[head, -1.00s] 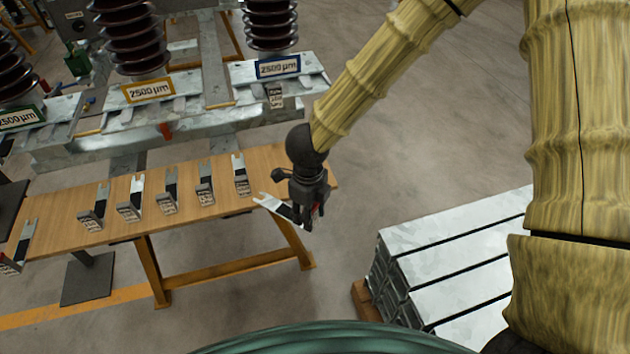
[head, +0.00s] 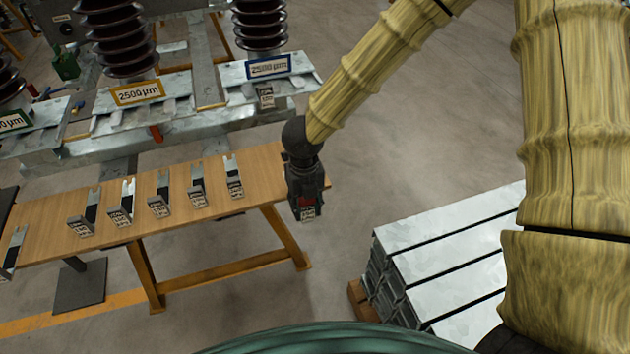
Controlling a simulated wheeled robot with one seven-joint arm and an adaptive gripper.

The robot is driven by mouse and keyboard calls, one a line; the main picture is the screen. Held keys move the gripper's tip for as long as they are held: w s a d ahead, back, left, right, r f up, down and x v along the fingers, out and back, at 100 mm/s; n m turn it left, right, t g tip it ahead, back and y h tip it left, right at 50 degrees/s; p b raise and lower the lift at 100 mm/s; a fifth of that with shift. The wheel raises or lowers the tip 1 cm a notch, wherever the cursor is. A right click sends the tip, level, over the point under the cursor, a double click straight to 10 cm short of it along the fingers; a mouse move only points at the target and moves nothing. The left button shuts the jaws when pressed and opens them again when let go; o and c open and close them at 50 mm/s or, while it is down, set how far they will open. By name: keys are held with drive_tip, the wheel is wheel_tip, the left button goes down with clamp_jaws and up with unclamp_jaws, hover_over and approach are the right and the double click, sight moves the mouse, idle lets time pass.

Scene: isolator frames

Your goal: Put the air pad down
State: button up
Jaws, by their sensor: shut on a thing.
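My gripper (head: 304,198) is shut on the air pad (head: 308,214) and hangs just off the right end of the wooden table (head: 45,212). Only the pad's end with a small printed label shows, below the fingers. The rest of it is hidden by the gripper. Several similar pads stand in a row on the table, each a forked metal strip with a printed, bent-up tab. The rightmost one is a pad (head: 235,190) near the table's right end.
A steel frame with brown ribbed insulators (head: 120,40) stands behind the table. It carries "2500 µm" signs, one yellow-framed (head: 138,92) and one blue-framed (head: 269,66). A stack of metal beams (head: 450,245) lies at the lower right. Open floor (head: 400,140) lies right of the table.

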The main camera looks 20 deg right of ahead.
drive_tip(key=w+d+f+p, duration=0.3)
drive_tip(key=w+d+f, duration=0.1)
drive_tip(key=w, duration=0.5)
drive_tip(key=shift+d+f+p, duration=0.25)
drive_tip(key=shift+d+p, duration=0.05)
drive_tip(key=shift+d, duration=0.5)
drive_tip(key=shift+w, duration=0.1)
drive_tip(key=o, duration=1)
drive_tip(key=shift+f, duration=0.1)
drive_tip(key=shift+o, duration=0.2)
wheel_tip(320, 180, up, 12)
drive_tip(key=b, duration=0.1)
